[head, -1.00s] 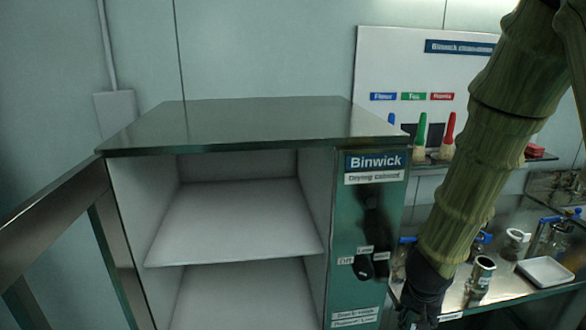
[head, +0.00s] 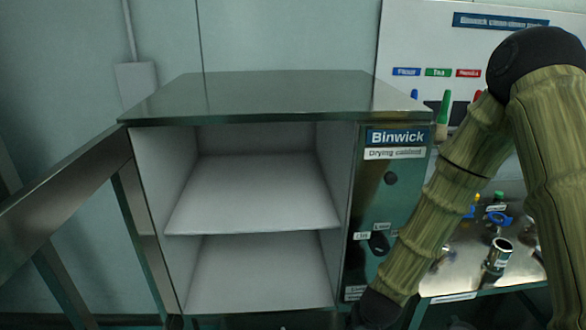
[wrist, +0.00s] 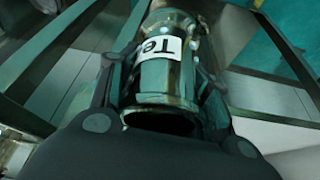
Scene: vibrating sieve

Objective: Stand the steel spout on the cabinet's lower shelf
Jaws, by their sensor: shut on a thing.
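The steel spout (wrist: 165,85) shows in the wrist view, a shiny metal tube with a white label whose visible letters are "Te". My gripper (wrist: 160,60) is shut on it, with a finger on each side. The spout's dark open end faces the wrist camera. In the head view the gripper and the spout are not seen; only my arm runs down to the bottom edge, in front of the cabinet's right side. The drying cabinet (head: 275,95) has an open front. Its lower shelf (head: 260,275) is bare in the part that shows, below the upper shelf (head: 255,195), also bare.
The cabinet's front panel (head: 385,205) carries knobs and labels.

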